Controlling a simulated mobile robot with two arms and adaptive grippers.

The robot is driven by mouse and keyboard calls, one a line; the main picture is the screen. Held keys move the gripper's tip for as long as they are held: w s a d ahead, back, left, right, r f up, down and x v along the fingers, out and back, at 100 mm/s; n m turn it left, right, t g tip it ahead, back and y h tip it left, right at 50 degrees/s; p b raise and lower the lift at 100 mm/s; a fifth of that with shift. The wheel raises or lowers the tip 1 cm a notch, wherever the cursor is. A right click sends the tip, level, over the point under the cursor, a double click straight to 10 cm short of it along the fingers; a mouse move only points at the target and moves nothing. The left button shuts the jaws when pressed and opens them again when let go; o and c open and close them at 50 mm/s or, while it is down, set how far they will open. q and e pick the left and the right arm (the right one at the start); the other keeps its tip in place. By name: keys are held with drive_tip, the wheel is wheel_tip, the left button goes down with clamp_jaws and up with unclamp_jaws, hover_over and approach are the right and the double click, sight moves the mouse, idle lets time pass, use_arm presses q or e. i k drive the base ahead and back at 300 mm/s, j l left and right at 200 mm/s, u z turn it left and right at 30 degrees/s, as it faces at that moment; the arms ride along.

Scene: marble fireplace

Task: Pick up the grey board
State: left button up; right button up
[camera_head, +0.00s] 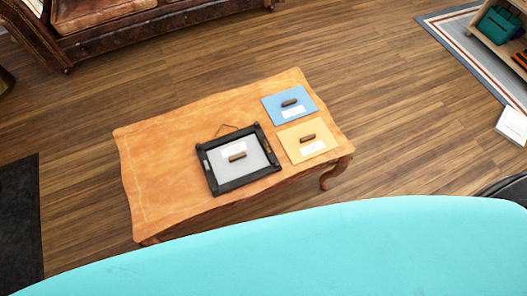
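The grey board (250,163) lies inside a black frame (222,187) on the wooden coffee table (165,165). It has a small dark brown handle-like piece in its middle and a white label. The frame sits near the table's front edge, right of the middle. Neither of my grippers shows in the head view.
A blue board (275,107) and a yellow-orange board (292,135), each with a brown handle-like piece and white label, lie at the table's right end. A brown leather sofa (130,35) stands behind. The table's left half is bare. A shelf (495,45) stands far right.

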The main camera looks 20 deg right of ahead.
sight(229, 162)
drive_tip(key=k+l+u, duration=0.15)
drive_tip(key=l+u, duration=0.25)
drive_tip(key=k+l+u, duration=0.15)
drive_tip(key=l+u, duration=0.3)
